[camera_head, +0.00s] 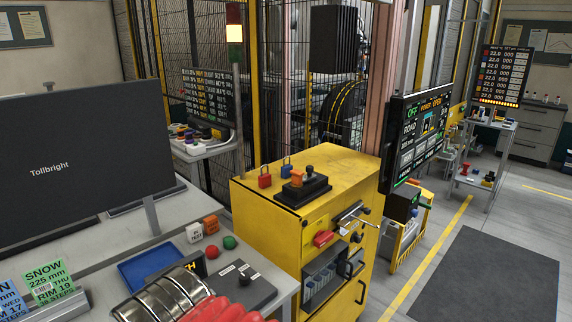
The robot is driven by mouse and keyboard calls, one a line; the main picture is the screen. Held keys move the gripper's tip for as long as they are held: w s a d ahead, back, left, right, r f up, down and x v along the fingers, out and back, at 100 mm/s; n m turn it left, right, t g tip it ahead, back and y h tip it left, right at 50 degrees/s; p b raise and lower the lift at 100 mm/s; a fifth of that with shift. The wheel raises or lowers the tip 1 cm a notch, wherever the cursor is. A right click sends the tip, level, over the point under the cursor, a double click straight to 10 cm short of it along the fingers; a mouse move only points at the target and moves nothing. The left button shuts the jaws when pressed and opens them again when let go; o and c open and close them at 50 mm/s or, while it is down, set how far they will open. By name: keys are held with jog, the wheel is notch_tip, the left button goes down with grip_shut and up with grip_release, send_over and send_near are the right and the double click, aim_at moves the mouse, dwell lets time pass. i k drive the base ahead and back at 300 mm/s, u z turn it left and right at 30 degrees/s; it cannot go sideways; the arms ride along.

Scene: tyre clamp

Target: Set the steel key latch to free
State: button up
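On the front face of the yellow cabinet (262,227) is a small steel fitting (347,212) with a thin rod pointing right. It looks like the steel key latch, but I cannot be sure. Its setting and any marking are too small to read. A red handle (323,238) sits below left of it, and a black knob (357,237) is just below it. I see no gripper fingers in this view, so I cannot tell where my gripper is relative to the latch.
A black control box (302,189) and red and blue padlocks stand on the cabinet. A grey switch box (238,287), blue tray (150,264) and red and green balls occupy the left bench. A screen (417,130) is close behind right. Floor by the dark mat (490,280) is clear.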

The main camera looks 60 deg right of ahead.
aim_at(310, 176)
jog(key=u, duration=1.2)
jog(key=k, duration=1.15)
jog(key=z, duration=1.55)
jog(key=i, duration=0.45)
